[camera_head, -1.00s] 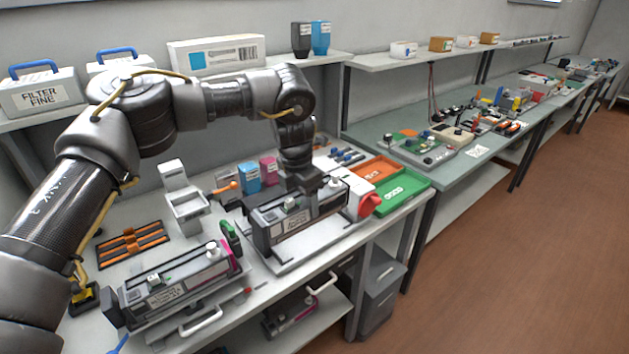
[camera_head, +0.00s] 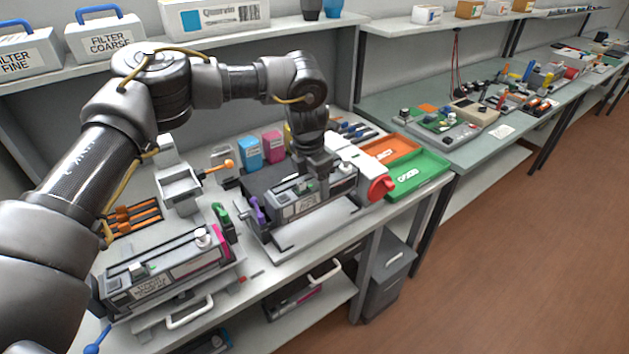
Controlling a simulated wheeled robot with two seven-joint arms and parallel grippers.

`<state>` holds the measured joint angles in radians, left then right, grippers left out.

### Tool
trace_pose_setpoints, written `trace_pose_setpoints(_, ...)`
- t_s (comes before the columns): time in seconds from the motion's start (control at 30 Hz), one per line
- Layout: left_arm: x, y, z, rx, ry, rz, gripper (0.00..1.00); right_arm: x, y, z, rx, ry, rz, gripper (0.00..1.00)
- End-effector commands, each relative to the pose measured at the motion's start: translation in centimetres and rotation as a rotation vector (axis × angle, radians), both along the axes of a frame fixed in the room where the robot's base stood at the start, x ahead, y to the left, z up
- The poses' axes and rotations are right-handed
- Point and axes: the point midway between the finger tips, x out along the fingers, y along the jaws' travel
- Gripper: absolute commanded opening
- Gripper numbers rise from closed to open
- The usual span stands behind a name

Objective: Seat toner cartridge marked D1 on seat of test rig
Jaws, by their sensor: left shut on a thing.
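My left gripper (camera_head: 318,186) is shut on a dark grey toner cartridge (camera_head: 297,207) with a pale label; its print is too small to read as D1. The cartridge lies lengthwise at the test rig, above its light grey base plate (camera_head: 292,240). The rig has a red knob (camera_head: 381,189) at its right end and a purple lever (camera_head: 257,210) at its left end. I cannot tell whether the cartridge touches the seat, which is hidden behind it. My right gripper is not in view.
Another cartridge (camera_head: 178,273) with a magenta end sits in a handled holder at front left. Blue (camera_head: 249,150) and pink (camera_head: 271,143) containers stand behind the rig. Orange (camera_head: 388,150) and green (camera_head: 420,178) trays lie to its right. A shelf with filter boxes runs above.

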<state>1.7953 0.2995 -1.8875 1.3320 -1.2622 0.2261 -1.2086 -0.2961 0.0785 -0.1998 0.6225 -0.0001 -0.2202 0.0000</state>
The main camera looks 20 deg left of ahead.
Motion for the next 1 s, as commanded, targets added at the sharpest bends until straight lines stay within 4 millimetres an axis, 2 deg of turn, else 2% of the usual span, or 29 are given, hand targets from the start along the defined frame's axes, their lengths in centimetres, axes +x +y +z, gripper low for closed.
trace_pose_setpoints(0.27, 0.1, -0.1, -1.5, 0.000, -0.001, -0.002, 0.16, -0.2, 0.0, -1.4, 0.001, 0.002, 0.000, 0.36)
trace_pose_setpoints(0.57, 0.0, -0.2, -4.3, 0.000, -0.001, -0.002, 0.16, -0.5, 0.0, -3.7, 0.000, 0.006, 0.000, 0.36)
trace_pose_setpoints(0.8, 0.1, -0.1, -6.1, -0.001, -0.002, -0.002, 0.16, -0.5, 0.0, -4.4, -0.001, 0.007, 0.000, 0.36)
trace_pose_setpoints(1.0, 0.1, -0.1, -6.5, -0.001, -0.002, -0.002, 0.16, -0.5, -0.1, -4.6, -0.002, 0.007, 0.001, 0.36)
